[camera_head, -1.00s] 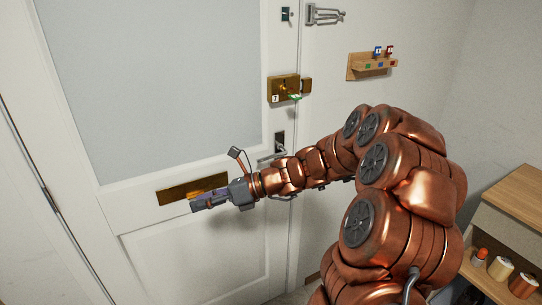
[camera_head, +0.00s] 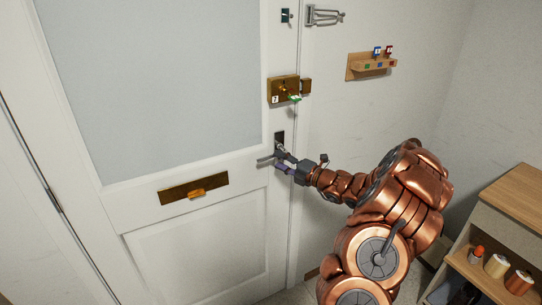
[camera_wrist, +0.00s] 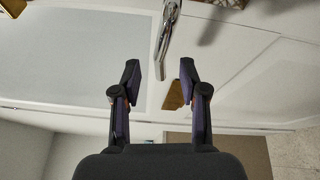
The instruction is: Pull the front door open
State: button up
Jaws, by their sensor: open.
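The white front door (camera_head: 220,225) with its large pale panel stands shut in its frame. Its metal lever handle (camera_head: 279,144) is at the right edge, on a dark plate, and points left. My gripper (camera_head: 280,162) is at the lever, its fingers pointing left. In the wrist view the lever (camera_wrist: 168,30) comes down from the top edge, and its end shows between the two spread fingertips (camera_wrist: 160,76). The jaws are open. I cannot tell whether either finger touches the lever.
A brass lock (camera_head: 284,90) with a green-tagged key is above the lever. A metal latch (camera_head: 325,15) is on the wall at the top. A brass mail slot (camera_head: 193,188) is lower left. A small key shelf (camera_head: 372,65) hangs right, and a wooden cabinet (camera_head: 515,205) stands at far right.

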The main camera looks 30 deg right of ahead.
aim_at(273, 157)
jog(key=shift+p+x, duration=0.5)
jog(key=shift+x, duration=1.85)
jog(key=shift+c, duration=0.4)
grip_shut()
